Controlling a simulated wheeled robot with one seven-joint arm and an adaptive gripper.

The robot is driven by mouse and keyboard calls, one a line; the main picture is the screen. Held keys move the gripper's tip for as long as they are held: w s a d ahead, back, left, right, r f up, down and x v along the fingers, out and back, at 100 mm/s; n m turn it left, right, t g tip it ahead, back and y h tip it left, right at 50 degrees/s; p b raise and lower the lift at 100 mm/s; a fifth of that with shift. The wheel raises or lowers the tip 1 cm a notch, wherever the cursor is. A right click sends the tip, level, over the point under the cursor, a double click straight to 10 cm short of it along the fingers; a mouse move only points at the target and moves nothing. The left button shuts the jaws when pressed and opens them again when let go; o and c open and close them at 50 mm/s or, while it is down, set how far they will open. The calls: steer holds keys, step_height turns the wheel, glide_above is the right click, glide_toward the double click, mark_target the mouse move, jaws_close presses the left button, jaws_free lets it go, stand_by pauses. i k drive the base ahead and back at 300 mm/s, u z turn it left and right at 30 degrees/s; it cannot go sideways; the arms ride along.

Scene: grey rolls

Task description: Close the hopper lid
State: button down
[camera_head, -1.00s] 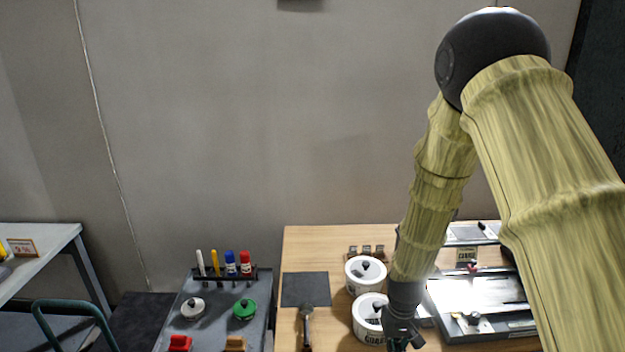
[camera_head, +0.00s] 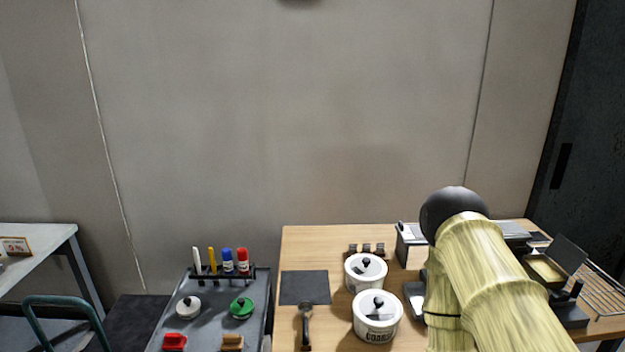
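The likely hopper is a dark box with a pale, yellowish opening (camera_head: 545,269) at the right of the wooden table. A dark flat panel, which looks like its lid (camera_head: 569,252), stands tilted up at its right rear, so the lid appears open. My arm's upper part and dark elbow cover the table just left of the hopper. My gripper is not in view; the lower arm runs down past the bottom edge. I cannot tell how far the gripper is from the lid.
Two white lidded tubs (camera_head: 377,316) stand left of my arm. A wire rack (camera_head: 603,291) lies right of the hopper. A grey cart (camera_head: 210,325) with markers and lids is at the left.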

mark_target(568, 255)
steer(key=z, duration=1.45)
